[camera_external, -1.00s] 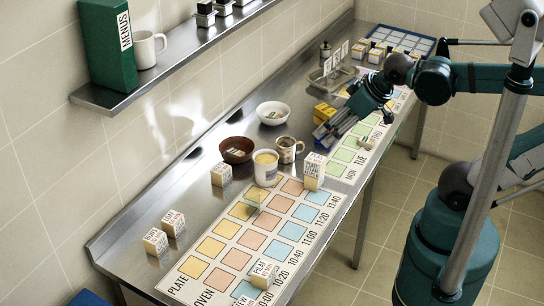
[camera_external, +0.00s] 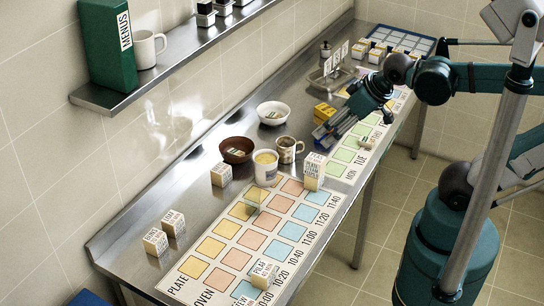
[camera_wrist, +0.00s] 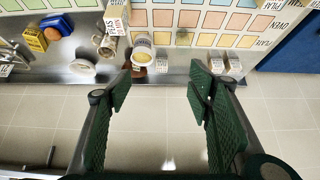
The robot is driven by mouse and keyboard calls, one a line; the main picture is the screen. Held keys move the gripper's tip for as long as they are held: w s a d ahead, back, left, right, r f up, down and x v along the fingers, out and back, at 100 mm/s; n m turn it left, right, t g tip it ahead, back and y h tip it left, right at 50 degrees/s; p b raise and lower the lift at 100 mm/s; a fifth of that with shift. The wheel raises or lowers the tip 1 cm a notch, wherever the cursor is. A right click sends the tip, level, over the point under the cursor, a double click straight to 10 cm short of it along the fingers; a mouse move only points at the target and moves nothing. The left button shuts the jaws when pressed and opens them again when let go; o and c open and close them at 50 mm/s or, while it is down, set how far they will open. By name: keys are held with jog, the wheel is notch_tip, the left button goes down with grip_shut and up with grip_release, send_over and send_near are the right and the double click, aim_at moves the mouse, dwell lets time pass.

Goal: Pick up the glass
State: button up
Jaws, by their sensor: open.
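My gripper (camera_external: 333,136) is open and empty above the right part of the counter, by the yellow boxes. I cannot clearly make out a drinking glass. A faint thin shape (camera_external: 254,213) lies or stands on the chart in the external view, too small to identify. A white tub with yellow contents (camera_external: 265,167) stands on the counter left of my gripper; it also shows beyond the fingers in the wrist view (camera_wrist: 143,50).
Next to the tub are a patterned mug (camera_external: 288,150), a brown bowl (camera_external: 236,150) and a white bowl (camera_external: 272,113). Lettered blocks (camera_external: 314,170) stand around the printed chart (camera_external: 215,262). A wall shelf (camera_external: 175,70) overhangs the back. Much of the chart is clear.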

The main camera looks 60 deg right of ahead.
jog(key=shift+w, duration=0.1)
jog(key=m+g+p, duration=0.4)
jog(key=m+g, duration=0.3)
jog(key=m, duration=1.1)
send_over(252, 192)
jog(key=s+a, duration=0.2)
notch_tip(252, 192, down, 18)
jog(key=shift+w+a+f+m, duration=0.1)
jog(key=shift+w+f+m, duration=0.1)
jog(key=shift+f+m, duration=0.55)
jog(key=shift+f+n, duration=0.2)
jog(key=shift+n, duration=0.15)
jog(key=shift+f, duration=1.3)
jog(key=shift+f, duration=0.1)
jog(key=shift+w+f+p, duration=0.1)
jog(key=shift+f+p, duration=0.25)
jog(key=shift+f, duration=2.15)
